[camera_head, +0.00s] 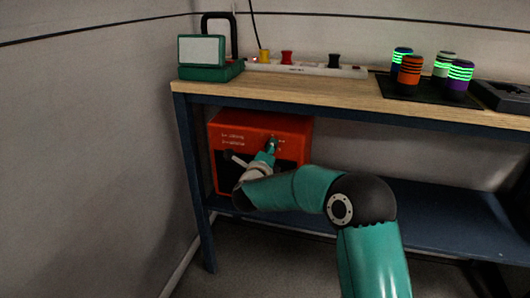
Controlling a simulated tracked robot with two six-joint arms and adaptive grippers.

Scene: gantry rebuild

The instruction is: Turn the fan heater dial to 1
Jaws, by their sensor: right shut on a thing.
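The fan heater (292,126) is an orange-red box with a dark front on the shelf under the bench, at the left end. Small white markings show on its upper front. My right arm reaches in from the lower right, and my right gripper (271,145) is at the heater's upper front. It is shut on the dial, which the fingers mostly hide, so its setting cannot be read. My left gripper is not in view.
The wooden bench top (300,92) overhangs the heater. On it stand a green device (205,58), a power strip (305,69) with several plugs, and several banded cylinders on a black mat (388,83). The blue lower shelf (440,210) is clear to the right.

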